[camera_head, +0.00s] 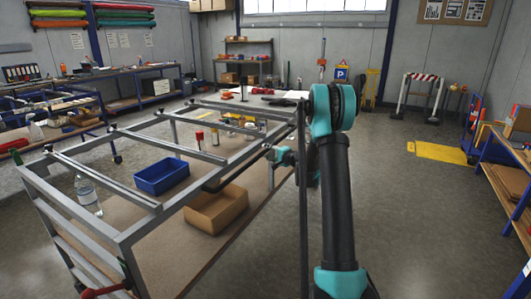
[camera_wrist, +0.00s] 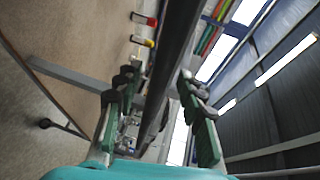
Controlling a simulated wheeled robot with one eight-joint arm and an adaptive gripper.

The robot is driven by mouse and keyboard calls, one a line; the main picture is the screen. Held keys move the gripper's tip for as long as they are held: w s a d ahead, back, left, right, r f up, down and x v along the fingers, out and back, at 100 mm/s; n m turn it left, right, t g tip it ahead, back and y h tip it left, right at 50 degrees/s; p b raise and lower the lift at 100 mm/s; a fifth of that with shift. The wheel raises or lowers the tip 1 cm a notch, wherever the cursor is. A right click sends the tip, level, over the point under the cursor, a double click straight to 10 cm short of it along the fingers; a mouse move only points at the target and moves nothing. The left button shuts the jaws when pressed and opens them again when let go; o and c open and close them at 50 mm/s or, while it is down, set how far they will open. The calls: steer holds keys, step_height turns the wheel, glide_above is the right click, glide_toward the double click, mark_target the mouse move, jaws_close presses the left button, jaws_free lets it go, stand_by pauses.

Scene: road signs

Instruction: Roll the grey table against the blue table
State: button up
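The grey table (camera_head: 150,208) is an open grey metal frame with cross rails above a brown board, standing in the middle and left foreground of the head view. A blue-framed table (camera_head: 103,112) stands beyond its left side, with floor visible between parts of them. My gripper (camera_head: 272,156) is at the grey table's right side rail, partly hidden by my arm. In the wrist view, the fingers of my gripper (camera_wrist: 158,88) are apart, on either side of a long dark bar (camera_wrist: 172,62). A gap shows beside the bar; firm contact cannot be made out.
A blue bin (camera_head: 161,176), a cardboard box (camera_head: 216,209) and a bottle (camera_head: 87,194) are on the grey table. Another blue-legged bench (camera_head: 515,196) is at the right edge. The floor (camera_head: 420,210) right of my arm is clear.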

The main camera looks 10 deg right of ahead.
steer(key=shift+x, duration=1)
jaws_close()
